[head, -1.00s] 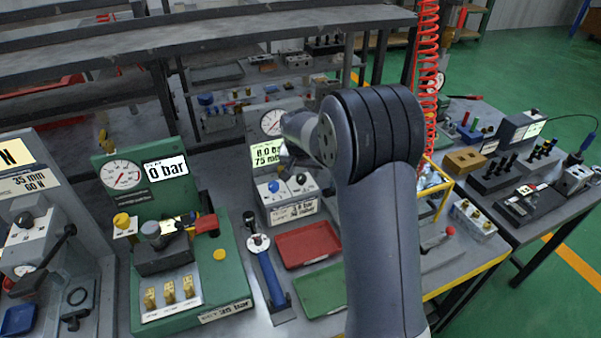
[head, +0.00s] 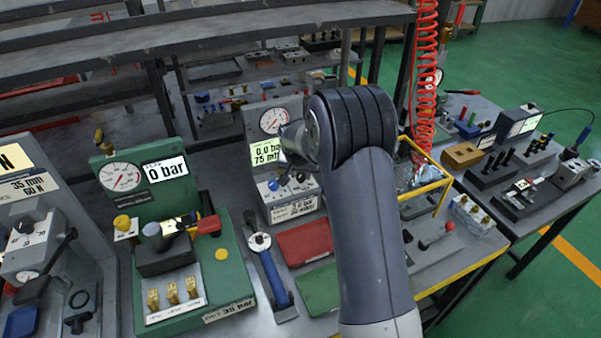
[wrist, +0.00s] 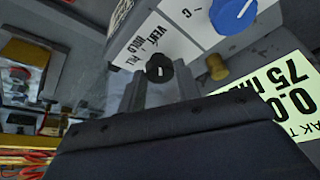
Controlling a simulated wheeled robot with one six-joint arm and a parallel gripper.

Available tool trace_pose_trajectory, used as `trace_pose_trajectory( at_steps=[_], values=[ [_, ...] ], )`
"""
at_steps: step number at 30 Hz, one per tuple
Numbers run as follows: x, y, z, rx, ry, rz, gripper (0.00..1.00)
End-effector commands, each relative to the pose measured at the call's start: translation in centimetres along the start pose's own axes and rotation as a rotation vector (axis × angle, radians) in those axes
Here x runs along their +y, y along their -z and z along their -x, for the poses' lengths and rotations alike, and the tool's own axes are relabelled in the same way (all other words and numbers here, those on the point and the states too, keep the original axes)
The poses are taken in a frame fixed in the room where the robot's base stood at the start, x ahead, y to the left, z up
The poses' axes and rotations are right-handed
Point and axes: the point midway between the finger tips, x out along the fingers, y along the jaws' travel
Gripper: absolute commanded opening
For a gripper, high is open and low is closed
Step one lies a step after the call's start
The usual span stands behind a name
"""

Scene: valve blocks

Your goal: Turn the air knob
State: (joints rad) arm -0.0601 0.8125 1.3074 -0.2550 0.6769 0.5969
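The tester (head: 292,210) has a round gauge and a lit display. Its front carries a blue knob (head: 273,185), which also shows at the top of the wrist view (wrist: 234,12). A black knob (wrist: 160,68) sits beside a label reading VENT, HOLD, FILL in the wrist view. I cannot read which knob is marked air. My gripper (wrist: 160,88) is open, with its two grey fingers on either side of the black knob in the picture. I cannot tell whether they touch it. In the head view my arm hides the fingers.
The lit display (wrist: 275,105) is close to my gripper. A green valve stand (head: 150,190) is to the left. A blue-handled tool (head: 270,270), a red tray (head: 303,242) and a green tray (head: 320,290) lie in front. A yellow frame (head: 428,180) stands to the right.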

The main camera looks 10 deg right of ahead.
Motion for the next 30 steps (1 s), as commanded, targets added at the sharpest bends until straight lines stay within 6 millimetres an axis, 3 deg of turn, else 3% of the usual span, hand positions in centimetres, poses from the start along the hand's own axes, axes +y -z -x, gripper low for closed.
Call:
trace_pose_trajectory(
  at_steps=[9, 20, 30],
  values=[
    [-0.01, 0.00, 0.02, 0.000, 0.000, 0.000, 0.07],
    [0.09, 0.02, 0.01, 0.001, 0.029, 0.066, 0.07],
    [0.41, 0.04, -0.18, 0.002, 0.129, 0.305, 0.07]
  ],
)
